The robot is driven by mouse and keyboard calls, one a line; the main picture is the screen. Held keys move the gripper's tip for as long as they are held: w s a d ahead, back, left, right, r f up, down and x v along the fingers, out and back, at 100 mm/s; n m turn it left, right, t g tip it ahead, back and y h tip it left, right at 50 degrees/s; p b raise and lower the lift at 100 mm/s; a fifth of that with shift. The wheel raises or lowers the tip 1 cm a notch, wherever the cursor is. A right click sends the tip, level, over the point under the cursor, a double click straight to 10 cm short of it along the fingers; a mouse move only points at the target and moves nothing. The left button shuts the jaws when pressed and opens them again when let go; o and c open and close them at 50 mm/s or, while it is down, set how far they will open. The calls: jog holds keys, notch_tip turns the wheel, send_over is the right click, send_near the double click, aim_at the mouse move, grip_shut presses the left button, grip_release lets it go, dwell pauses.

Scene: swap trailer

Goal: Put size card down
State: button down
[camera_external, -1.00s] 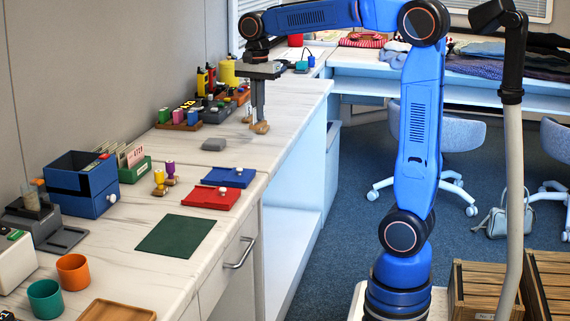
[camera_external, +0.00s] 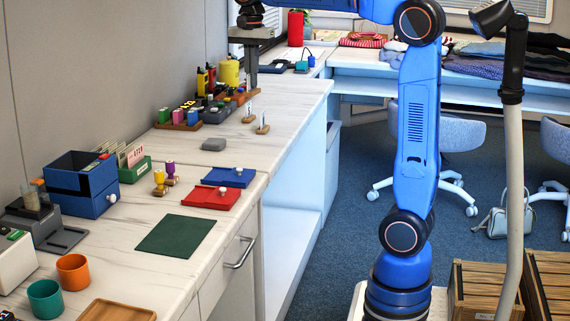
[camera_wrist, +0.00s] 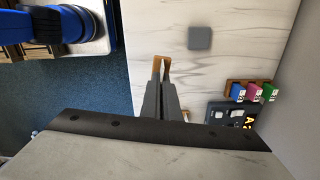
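My gripper (camera_external: 252,86) is raised above the far part of the left counter and points down.
A grey block (camera_external: 214,144) lies nearer on the counter. Red (camera_external: 219,199) and blue trays and a green mat (camera_external: 176,236) lie closer.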

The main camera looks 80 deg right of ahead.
jog(key=w+a+r+n, duration=0.1)
jog(key=w+a+n, duration=0.1)
jog(key=w+a, duration=0.65)
jog(key=w+a+r+n, duration=0.1)
jog(key=w+a+n, duration=0.15)
jog(key=a, duration=1.15)
jog(key=w+a+r+n, duration=0.1)
jog(key=w+a, duration=0.6)
jog(key=a, duration=0.4)
jog(key=n, duration=0.5)
send_over(105, 256)
notch_tip(105, 256, down, 5)
jog(key=shift+a+f, duration=0.1)
jog(key=shift+f, duration=6.7)
jog(key=shift+f, duration=0.1)
jog(key=c, duration=2.2)
grip_release()
jog(key=shift+o, duration=0.8)
